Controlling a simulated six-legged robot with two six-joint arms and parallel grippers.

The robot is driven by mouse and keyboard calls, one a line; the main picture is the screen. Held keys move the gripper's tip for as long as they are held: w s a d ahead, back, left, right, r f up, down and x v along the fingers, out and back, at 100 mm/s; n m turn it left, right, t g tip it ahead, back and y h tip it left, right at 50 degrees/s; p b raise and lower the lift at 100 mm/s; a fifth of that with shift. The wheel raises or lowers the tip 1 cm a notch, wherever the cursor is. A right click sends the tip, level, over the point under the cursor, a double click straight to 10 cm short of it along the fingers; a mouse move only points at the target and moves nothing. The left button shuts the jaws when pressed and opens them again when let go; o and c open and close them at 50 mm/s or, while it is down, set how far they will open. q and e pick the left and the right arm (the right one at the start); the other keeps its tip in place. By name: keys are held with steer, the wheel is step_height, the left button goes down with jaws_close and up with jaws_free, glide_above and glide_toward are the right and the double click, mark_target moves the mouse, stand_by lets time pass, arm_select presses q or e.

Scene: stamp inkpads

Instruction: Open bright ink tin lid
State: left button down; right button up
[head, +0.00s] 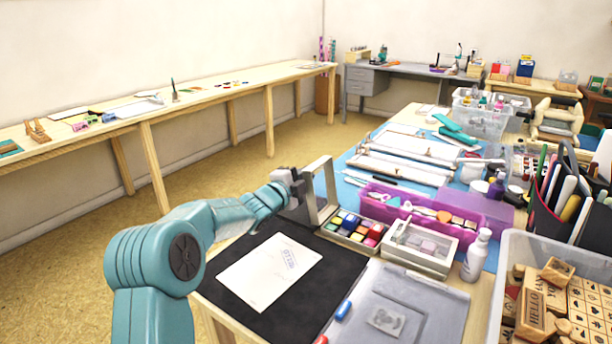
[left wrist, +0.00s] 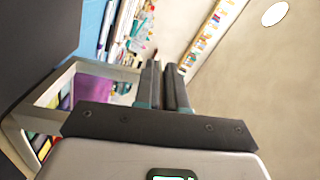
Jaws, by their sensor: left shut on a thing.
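The bright ink tin (head: 357,230) stands on the table with several colourful ink pads in it. Its pale frame-like lid (head: 331,190) is raised about upright at the tin's left side, well clear of the pads. My left gripper (head: 297,177) is at the left edge of the lid, shut on it; the exact contact is hard to see. In the left wrist view, the two dark fingers (left wrist: 165,85) are close together, and the lid's pale frame (left wrist: 42,88) shows to their left with bright pads behind it. My right gripper is not in view.
A second tin (head: 420,246) with a closed clear lid sits right of the bright one. A purple case (head: 457,202) lies behind them. A black mat (head: 232,292) with a stamped paper (head: 268,272) is in front. A white bottle (head: 476,254) stands at the right.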

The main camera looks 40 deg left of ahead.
arm_select(q)
steer(key=c, duration=1.3)
jaws_free()
steer(key=shift+a+r, duration=0.1)
steer(key=shift+r, duration=0.15)
steer(key=shift+f, duration=0.1)
steer(key=s, duration=0.5)
steer(key=s+d, duration=0.1)
steer(key=s, duration=0.5)
steer(key=s+d, duration=0.1)
steer(key=s, duration=0.4)
steer(key=shift+s+b, duration=0.15)
steer(key=shift+b, duration=0.2)
